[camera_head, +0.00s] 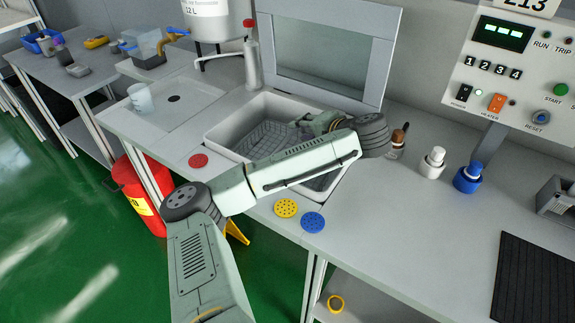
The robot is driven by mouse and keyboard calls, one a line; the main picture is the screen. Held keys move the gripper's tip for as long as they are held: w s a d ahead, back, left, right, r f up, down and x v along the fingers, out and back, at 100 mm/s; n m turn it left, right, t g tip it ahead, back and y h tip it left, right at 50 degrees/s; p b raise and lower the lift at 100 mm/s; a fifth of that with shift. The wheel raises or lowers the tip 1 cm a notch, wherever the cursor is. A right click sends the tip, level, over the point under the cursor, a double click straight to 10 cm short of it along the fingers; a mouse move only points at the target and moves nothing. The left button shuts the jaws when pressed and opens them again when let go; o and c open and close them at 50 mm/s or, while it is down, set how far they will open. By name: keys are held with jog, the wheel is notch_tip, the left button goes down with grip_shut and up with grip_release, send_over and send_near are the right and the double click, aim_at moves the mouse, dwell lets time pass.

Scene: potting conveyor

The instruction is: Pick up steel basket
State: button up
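The steel basket (262,141) is a grey wire-mesh basket inside the white sink (214,131) in the middle of the view. Its left part shows; its right part is hidden behind my arm. My gripper (297,125) points left over the right part of the sink, by the basket's right side. It is small and partly covered by my own wrist and forearm. I cannot tell whether its fingers touch the basket or whether they are open or shut.
A framed panel (384,70) stands behind the sink. A grey bottle with a red top (252,65) is at its back left. Red (198,161), yellow (286,208) and blue (313,222) discs lie along the front. White (432,165) and blue (468,178) bottles stand right.

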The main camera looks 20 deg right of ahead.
aim_at(296, 130)
jog(key=b+x, duration=0.4)
jog(key=x, duration=0.1)
jog(key=shift+w+f, duration=0.1)
jog(key=shift+c, duration=0.2)
grip_shut()
dwell(0.9)
